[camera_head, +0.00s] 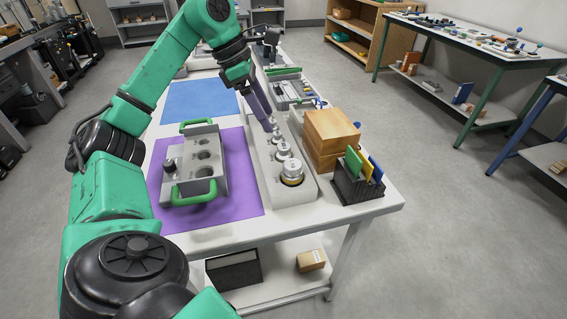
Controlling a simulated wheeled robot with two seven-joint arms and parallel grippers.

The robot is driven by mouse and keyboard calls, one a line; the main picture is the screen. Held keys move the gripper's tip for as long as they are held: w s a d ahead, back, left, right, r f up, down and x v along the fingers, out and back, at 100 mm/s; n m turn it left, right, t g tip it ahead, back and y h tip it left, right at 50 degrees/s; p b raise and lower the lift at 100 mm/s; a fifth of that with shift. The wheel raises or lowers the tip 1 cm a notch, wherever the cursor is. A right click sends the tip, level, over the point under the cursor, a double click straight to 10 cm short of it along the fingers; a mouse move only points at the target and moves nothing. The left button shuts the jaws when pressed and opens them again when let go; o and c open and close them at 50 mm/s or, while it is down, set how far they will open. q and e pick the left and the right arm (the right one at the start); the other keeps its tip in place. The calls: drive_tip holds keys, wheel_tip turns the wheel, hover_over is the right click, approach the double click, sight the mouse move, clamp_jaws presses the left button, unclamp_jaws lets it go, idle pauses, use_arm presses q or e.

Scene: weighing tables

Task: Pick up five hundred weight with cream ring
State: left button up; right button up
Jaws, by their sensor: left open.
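Several silver knobbed weights stand in a row in a pale holder block (270,181) on the white table. The largest weight (292,170), nearest the front, shows a pale yellowish or cream band low on its body. A smaller weight (283,151) stands behind it, and smaller ones follow farther back. Weight markings are too small to read. My left gripper (267,122), with purple fingers, is open and points down at the far, small end of the row. Its fingertips partly hide the smallest weights, and I cannot tell whether they touch. My right gripper is not in view.
A grey tray (196,184) with green handles and one weight stands on a purple mat (237,206) left of the holder. Wooden boxes (331,130) and a black rack (357,188) with coloured cards stand close on the right. A blue mat (192,103) lies behind.

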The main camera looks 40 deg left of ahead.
sight(283, 146)
use_arm(q)
drive_tip(key=b+x, duration=0.1)
drive_tip(key=x, duration=0.8)
drive_tip(key=shift+d+b, duration=0.1)
drive_tip(key=shift+b, duration=0.3)
drive_tip(key=shift+s+r, duration=0.1)
drive_tip(key=shift+r, duration=0.05)
clamp_jaws()
idle(0.5)
